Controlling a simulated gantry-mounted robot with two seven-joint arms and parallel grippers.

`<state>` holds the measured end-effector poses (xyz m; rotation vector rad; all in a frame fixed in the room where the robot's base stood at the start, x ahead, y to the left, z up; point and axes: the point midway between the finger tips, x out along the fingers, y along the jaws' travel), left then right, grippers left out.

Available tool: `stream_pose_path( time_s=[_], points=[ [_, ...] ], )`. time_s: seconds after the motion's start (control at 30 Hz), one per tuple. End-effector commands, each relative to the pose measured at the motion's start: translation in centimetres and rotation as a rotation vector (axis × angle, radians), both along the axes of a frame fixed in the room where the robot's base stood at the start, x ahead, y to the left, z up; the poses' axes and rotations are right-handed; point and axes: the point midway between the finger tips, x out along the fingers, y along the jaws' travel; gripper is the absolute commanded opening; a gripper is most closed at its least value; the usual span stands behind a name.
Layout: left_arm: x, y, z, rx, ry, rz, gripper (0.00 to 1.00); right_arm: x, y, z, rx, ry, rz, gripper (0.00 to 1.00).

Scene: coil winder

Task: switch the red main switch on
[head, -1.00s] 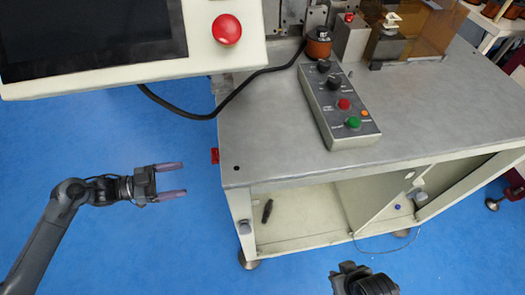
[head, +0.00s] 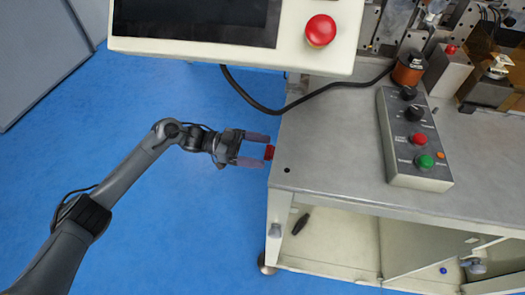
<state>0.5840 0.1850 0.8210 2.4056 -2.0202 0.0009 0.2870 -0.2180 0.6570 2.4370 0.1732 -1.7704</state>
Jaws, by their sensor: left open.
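The red main switch (head: 269,152) is a small red piece on the left side of the machine table, near its front left corner. My left gripper (head: 268,150) comes in from the left with its two fingers spread, one above and one below the switch in the picture. The fingertips are close to the table's side. I cannot tell whether they touch the switch. The switch's exact turn position is too small to read. My right gripper is not in view.
The grey table (head: 330,150) carries a control box (head: 415,140) with knobs and red and green buttons. A screen panel (head: 235,30) with a red emergency button (head: 320,30) overhangs the upper part, with a black cable (head: 260,100) below. Blue floor on the left is free.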

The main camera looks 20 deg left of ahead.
Motion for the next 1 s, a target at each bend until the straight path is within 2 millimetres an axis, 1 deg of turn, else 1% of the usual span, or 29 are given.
stream_pose_path(
  time_s=[0.03, 0.2, 0.5, 0.87, 1.0],
  points=[
    [0.07, -0.49, -0.05, -0.002, 0.000, -0.001, 0.81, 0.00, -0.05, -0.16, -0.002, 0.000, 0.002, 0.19],
    [0.20, -1.29, -0.02, 0.000, 0.000, 0.000, 0.81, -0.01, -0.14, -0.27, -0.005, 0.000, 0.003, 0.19],
    [0.23, -1.41, 0.00, 0.000, 0.000, 0.000, 0.81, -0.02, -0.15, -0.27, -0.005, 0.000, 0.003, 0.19],
    [0.22, -1.39, -0.01, 0.001, 0.000, 0.000, 0.26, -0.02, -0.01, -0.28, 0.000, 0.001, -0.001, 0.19],
    [0.22, -1.38, -0.03, 0.002, -0.003, 0.000, 0.25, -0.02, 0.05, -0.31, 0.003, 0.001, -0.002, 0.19]
  ],
)
